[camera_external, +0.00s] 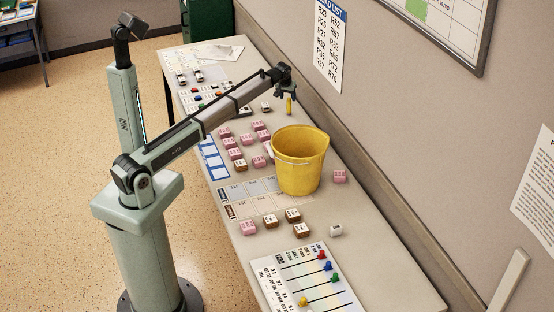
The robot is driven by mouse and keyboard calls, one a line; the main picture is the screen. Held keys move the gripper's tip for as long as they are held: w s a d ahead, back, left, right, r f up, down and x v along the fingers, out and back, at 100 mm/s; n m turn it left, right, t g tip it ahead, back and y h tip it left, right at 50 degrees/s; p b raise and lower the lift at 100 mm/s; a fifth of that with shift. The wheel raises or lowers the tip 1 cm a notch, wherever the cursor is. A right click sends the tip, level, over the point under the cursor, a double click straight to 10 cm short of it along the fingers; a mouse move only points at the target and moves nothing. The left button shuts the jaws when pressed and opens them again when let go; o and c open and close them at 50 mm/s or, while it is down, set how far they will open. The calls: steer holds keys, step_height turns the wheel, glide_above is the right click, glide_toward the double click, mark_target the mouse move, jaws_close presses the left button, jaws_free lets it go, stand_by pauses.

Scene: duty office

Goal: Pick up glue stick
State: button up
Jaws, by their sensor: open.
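A small, narrow yellow upright object (289,105) is at the wall side of the table, just beyond the yellow bucket; it may be the glue stick, but it is too small to be sure. My gripper (285,94) is at the end of the outstretched arm, pointing down, open. Its fingers show right above the yellow object and overlap its top in the picture. I cannot tell whether they touch it or are around it.
A large yellow bucket (299,164) stands close to the gripper on the long table (378,240). Several pink blocks (234,154) and brown-and-white blocks (270,221) lie around it. A board with coloured pegs (308,283) is at the near end. The wall runs along the table's right side.

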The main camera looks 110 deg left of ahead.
mark_target(289, 99)
steer(key=x, duration=0.4)
steer(key=shift+a+f, duration=0.2)
jaws_close()
stand_by(0.3)
steer(key=shift+r, duration=0.15)
